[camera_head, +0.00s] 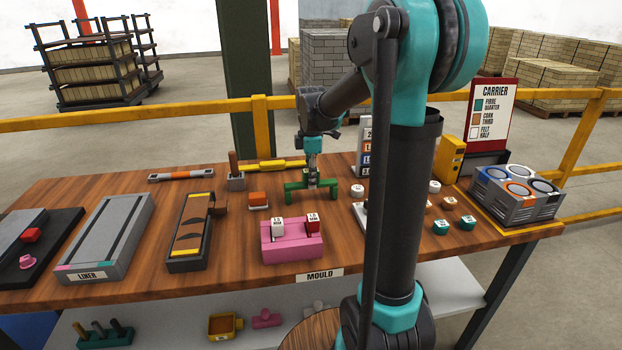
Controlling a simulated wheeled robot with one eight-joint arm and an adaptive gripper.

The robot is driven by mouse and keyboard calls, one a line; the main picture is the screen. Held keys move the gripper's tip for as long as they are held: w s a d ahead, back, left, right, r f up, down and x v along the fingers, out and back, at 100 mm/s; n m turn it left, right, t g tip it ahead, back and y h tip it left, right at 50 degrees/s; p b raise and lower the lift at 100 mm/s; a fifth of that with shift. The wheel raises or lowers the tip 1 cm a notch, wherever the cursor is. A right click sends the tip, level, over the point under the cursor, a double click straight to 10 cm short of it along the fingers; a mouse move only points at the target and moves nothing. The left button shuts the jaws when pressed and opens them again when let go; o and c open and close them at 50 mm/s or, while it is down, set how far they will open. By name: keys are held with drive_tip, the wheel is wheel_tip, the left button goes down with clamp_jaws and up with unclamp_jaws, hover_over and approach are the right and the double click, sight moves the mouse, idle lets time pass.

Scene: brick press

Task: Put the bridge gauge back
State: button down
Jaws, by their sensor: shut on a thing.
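The bridge gauge (294,187) is most likely the green bar with short legs at both ends, near the middle of the wooden table. My gripper (312,178) points down over its middle and is shut on it. The gauge looks upright, with its legs at or just above the table top; I cannot tell whether they touch. No marked place for it can be made out clearly.
The pink mould (292,245) with two labelled blocks stands in front. Small round pieces (440,227) and a grey crate (514,208) are to the right. My arm hides part of the table.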

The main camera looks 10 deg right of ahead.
drive_tip(key=shift+f, duration=0.15)
drive_tip(key=c, duration=1.3)
unclamp_jaws()
drive_tip(key=shift+o, duration=0.2)
wheel_tip(320, 180, up, 12)
drive_tip(key=shift+r, duration=0.15)
